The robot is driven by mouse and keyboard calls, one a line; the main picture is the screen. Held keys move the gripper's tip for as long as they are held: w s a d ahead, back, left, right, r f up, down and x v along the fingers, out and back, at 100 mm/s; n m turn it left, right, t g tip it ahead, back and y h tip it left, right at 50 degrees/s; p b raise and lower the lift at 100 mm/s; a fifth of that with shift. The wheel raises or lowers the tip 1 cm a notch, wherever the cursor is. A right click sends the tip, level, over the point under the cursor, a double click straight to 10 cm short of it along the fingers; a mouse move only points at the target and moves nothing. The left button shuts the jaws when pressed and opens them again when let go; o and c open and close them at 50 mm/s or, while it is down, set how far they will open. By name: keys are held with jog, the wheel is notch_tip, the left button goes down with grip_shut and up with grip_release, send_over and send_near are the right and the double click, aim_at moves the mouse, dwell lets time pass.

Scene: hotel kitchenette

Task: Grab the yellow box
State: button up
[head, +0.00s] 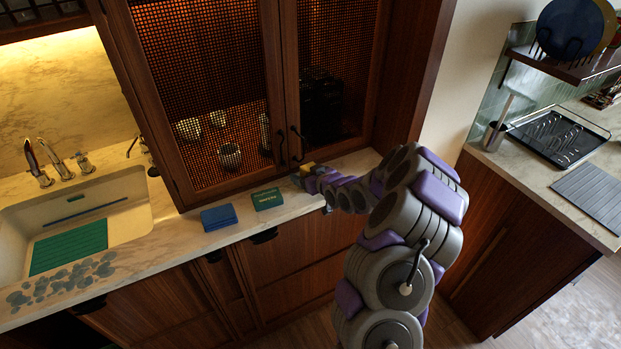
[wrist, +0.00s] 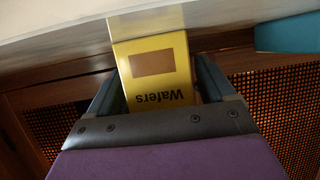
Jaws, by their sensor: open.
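The yellow box (wrist: 155,62) is labelled "Wafers", which reads upside down in the wrist view. It rests against the pale counter at the top of that picture. My gripper (wrist: 157,80) is open, with one dark finger on each side of the box. I cannot tell whether either finger touches it. In the head view a small part of the yellow box (head: 307,167) shows at the end of my arm, on the counter before the cabinet. My gripper (head: 308,177) hides the rest of it.
A green box (head: 268,199) and a blue box (head: 219,217) lie on the counter (head: 185,233) left of my gripper. A teal edge (wrist: 288,33) shows at the wrist view's upper right. Mesh-front cabinet doors (head: 205,90) with dark handles stand close behind. The sink (head: 125,218) is farther left.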

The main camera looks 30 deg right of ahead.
jog(key=shift+a, duration=0.25)
jog(key=shift+c, duration=0.7)
jog(key=shift+d, duration=0.35)
jog(key=c, duration=0.7)
jog(key=shift+c, duration=1.2)
jog(key=shift+a, duration=0.1)
jog(key=shift+r, duration=0.1)
